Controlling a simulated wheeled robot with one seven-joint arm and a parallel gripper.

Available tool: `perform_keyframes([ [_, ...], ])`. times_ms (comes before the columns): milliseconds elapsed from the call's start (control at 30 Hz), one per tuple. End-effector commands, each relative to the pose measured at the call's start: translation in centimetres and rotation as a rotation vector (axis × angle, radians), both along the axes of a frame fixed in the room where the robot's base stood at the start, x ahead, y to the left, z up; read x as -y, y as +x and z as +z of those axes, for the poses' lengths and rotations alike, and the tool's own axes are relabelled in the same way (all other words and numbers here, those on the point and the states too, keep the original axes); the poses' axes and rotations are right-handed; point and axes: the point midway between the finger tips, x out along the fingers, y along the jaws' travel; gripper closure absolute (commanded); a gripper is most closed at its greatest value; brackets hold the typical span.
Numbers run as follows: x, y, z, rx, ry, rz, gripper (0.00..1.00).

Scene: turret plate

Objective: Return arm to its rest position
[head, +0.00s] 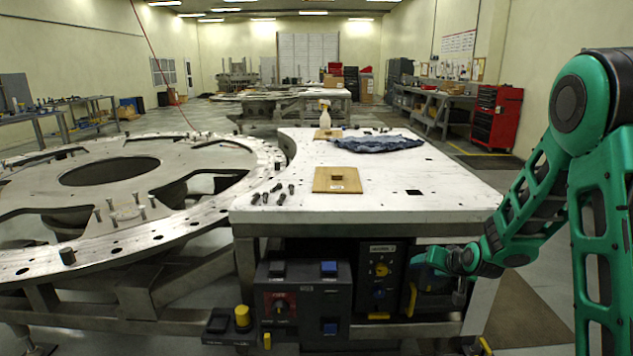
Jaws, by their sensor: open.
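My green arm comes in from the right and bends down to the front right of the white table (450,195). My gripper (447,318) hangs below the tabletop level, in front of the table's right side and just right of the dark control panel (379,275). Its jaws look open, with yellow tips apart, and I see nothing held between them. Its lower part is dark and small, so whether it touches anything is hard to tell.
A large round turret plate (100,185) fills the left. A grey control box (303,300) stands under the table's front. On the table are a wooden board (338,179), several bolts (280,190), a blue cloth (375,143) and a spray bottle (325,116). A red cabinet (497,117) stands behind.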

Motion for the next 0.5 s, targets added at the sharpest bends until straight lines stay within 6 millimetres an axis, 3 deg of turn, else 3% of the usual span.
perform_keyframes([
  [33,1.1,-1.5,1.2,-0.032,-0.024,-0.004,0.46],
  [267,5.4,-10.0,4.5,-0.232,-0.107,-0.032,0.46],
  [500,8.6,-20.8,7.3,-0.446,-0.142,-0.083,0.46],
])
